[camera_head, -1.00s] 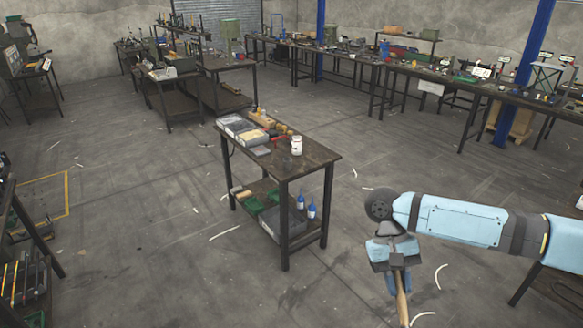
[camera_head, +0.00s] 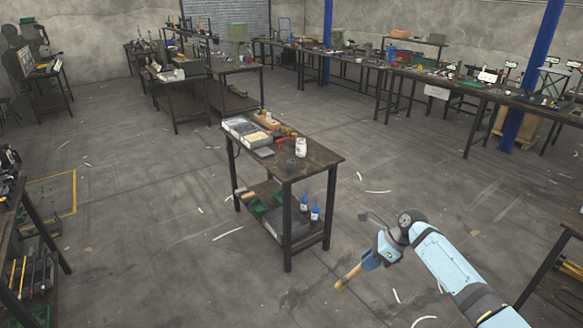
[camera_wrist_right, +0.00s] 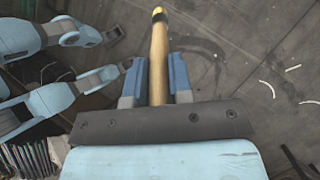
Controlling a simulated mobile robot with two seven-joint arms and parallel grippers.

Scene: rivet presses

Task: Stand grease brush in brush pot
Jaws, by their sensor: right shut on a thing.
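My right gripper (camera_head: 366,264) is shut on the grease brush (camera_head: 349,275), a pale wooden stick, in open space to the right of the small table. The brush tilts down to the left and its far end looks yellowish. In the right wrist view the brush (camera_wrist_right: 158,55) sticks out between the two blue fingers, with a yellow and dark band at its far end. A white jar (camera_head: 301,147) stands upright on the small dark table (camera_head: 318,160); it may be the brush pot, but I cannot tell for sure.
The table top also holds a grey tray (camera_head: 245,132), a wooden block and small tools. Two blue bottles (camera_head: 315,213) and a grey bin (camera_head: 287,228) stand on its lower shelf. Open floor surrounds the table; long benches (camera_head: 460,84) line the back.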

